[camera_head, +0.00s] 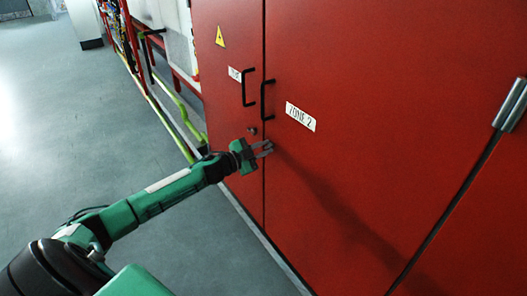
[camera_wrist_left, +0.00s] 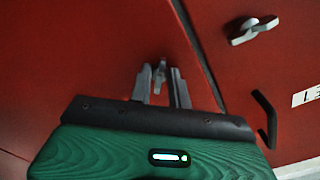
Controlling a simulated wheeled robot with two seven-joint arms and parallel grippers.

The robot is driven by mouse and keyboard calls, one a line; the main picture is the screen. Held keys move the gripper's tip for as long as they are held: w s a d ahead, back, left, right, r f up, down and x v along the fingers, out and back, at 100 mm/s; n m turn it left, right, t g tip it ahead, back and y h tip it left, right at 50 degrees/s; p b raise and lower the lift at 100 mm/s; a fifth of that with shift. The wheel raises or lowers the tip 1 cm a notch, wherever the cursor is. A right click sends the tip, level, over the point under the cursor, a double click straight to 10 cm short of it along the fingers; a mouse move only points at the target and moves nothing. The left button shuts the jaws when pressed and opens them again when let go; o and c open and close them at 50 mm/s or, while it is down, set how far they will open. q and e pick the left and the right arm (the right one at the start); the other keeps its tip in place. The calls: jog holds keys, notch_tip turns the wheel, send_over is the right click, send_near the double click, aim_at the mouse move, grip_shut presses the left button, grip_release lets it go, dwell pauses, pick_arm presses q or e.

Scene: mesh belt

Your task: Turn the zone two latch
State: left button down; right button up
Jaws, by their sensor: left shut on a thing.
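The red cabinet has a door labelled ZONE 2 (camera_head: 301,116) right of the door seam. My left gripper (camera_head: 264,149) reaches this door low down, close to the seam and below the label. In the left wrist view, the gripper (camera_wrist_left: 160,88) is shut on a small grey metal latch (camera_wrist_left: 159,74) that stands between its fingertips. In the head view the gripper hides this latch. A second grey latch (camera_wrist_left: 252,30) sits on the neighbouring door; it also shows in the head view (camera_head: 252,130), free of the gripper. My right gripper is not in view.
Black handles (camera_head: 248,87) (camera_head: 267,99) stick out on both sides of the seam above the gripper. Red and yellow-green framework (camera_head: 165,118) stands back left. The grey floor at left is clear.

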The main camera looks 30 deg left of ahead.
pick_arm(q)
jog(key=m+b, duration=0.2)
jog(key=m, duration=0.3)
jog(key=shift+m, duration=0.3)
jog(key=shift+m+b, duration=0.9)
jog(key=shift+m, duration=1.1)
jog(key=c, duration=1.3)
grip_release()
jog(key=shift+r, duration=0.1)
jog(key=shift+s, duration=0.1)
